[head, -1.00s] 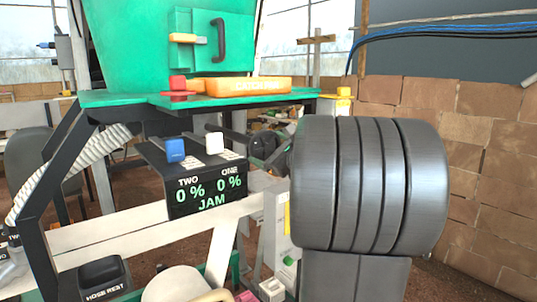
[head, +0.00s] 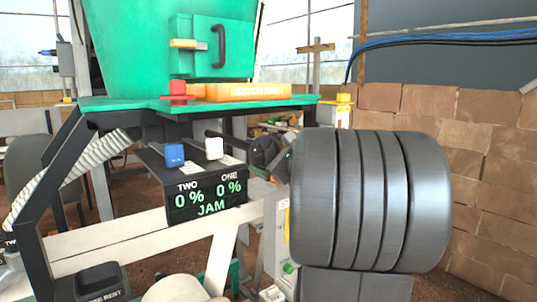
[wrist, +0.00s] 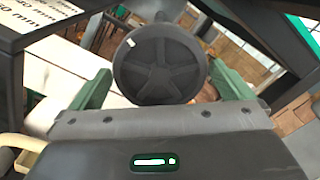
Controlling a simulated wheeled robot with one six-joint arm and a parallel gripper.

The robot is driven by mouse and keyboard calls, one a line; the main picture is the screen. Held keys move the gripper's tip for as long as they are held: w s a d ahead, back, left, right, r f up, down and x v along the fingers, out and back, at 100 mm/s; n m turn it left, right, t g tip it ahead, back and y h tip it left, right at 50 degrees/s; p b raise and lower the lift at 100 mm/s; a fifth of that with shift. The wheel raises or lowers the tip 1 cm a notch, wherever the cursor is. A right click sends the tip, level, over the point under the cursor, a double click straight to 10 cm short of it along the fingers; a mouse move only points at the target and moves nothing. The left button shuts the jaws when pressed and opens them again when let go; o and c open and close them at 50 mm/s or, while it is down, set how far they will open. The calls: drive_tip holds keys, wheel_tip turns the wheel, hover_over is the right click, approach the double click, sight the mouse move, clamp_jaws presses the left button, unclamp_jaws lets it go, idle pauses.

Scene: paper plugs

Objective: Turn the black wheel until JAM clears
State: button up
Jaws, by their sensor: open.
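The black wheel (wrist: 160,64) is a round, spoked disc facing the wrist camera. It shows between the two green fingers of my gripper (wrist: 161,72), which is open. I cannot tell whether either finger touches it. In the head view the wheel (head: 263,151) is a dark round shape beneath the green machine, partly covered by my grey arm. The black display (head: 207,197) reads TWO 0 %, ONE 0 % and JAM in green.
A blue lever knob (head: 175,155) and a white one (head: 214,148) stand above the display. The green hopper (head: 150,45) rises over them. A pale beam (head: 150,232) crosses below. A brick wall (head: 480,150) stands at the right.

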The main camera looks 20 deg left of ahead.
drive_tip(key=shift+b+v, duration=0.3)
drive_tip(key=shift+v, duration=1.6)
drive_tip(key=shift+v, duration=2)
drive_tip(key=shift+b, duration=0.3)
drive_tip(key=v, duration=1.4)
drive_tip(key=shift+b, duration=0.4)
drive_tip(key=shift+w+a, duration=0.1)
drive_tip(key=shift+a, duration=0.1)
drive_tip(key=p, duration=0.1)
approach(267, 154)
drive_tip(key=x, duration=0.2)
drive_tip(key=shift+d, duration=0.1)
